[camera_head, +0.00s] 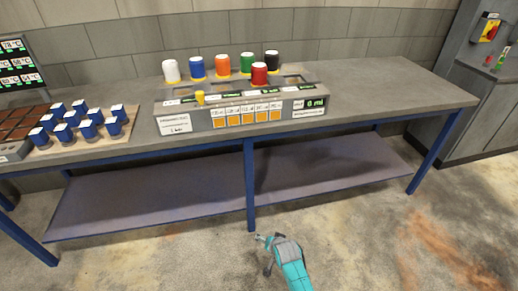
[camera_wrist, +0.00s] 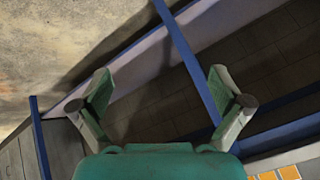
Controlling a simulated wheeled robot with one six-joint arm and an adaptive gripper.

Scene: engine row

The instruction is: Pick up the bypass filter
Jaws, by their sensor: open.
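Several capped canisters stand on the grey station on the bench: a white one (camera_head: 171,71), a blue one (camera_head: 197,68), an orange one (camera_head: 222,67), a green one (camera_head: 247,63), a black one (camera_head: 271,60) and a red one (camera_head: 259,74) in front. No readable label tells me which is the bypass filter. My gripper (camera_head: 262,240) is low in front of the bench, below the tabletop and well away from the canisters. In the wrist view its two fingers (camera_wrist: 161,88) are spread apart with nothing between them.
The bench (camera_head: 400,92) has blue legs and a lower shelf (camera_head: 150,200). The station (camera_head: 180,125) has a small yellow piece (camera_head: 200,98) at its front. Several blue-and-white blocks (camera_head: 88,130) sit on a board at left, near a display (camera_head: 18,65). The tabletop's right side is clear.

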